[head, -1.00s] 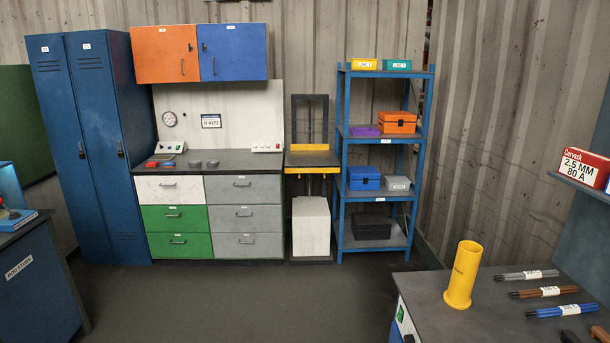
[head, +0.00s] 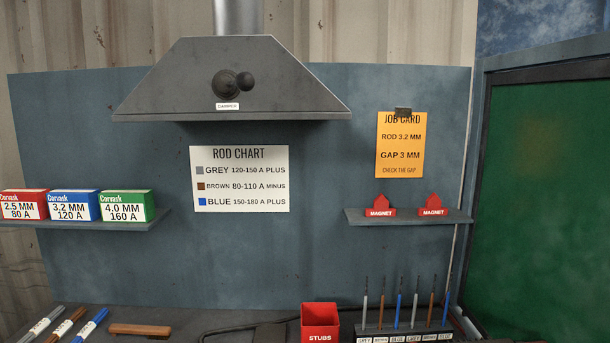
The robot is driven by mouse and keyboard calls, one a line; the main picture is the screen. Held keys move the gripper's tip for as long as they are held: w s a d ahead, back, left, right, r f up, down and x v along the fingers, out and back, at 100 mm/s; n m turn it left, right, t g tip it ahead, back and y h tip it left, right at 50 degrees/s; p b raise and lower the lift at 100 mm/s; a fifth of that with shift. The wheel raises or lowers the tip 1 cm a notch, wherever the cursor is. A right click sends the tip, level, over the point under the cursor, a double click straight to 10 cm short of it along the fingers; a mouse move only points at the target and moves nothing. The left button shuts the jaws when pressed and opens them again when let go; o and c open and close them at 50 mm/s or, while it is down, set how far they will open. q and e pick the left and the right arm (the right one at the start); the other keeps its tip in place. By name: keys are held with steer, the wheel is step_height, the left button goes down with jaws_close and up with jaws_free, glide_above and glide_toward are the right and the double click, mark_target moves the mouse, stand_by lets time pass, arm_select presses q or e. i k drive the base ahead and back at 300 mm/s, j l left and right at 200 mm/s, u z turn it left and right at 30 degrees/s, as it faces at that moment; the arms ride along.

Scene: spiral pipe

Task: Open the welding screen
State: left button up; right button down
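The welding screen, a green panel (head: 560,210) in a dark blue-grey frame (head: 481,170), stands at the right side of the head view. Its right part runs out of the picture, so I cannot tell how far it is open or shut. No handle shows on the visible part. Neither of my grippers is in view.
A workbench (head: 225,322) runs along the bottom, with a red stubs box (head: 320,322), a rod rack (head: 403,330) and a brush (head: 140,329). A grey hood (head: 235,85) hangs above. Shelves hold rod boxes (head: 73,205) and red magnets (head: 432,205).

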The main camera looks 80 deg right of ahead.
mark_target(536, 267)
steer(key=z, duration=4.7)
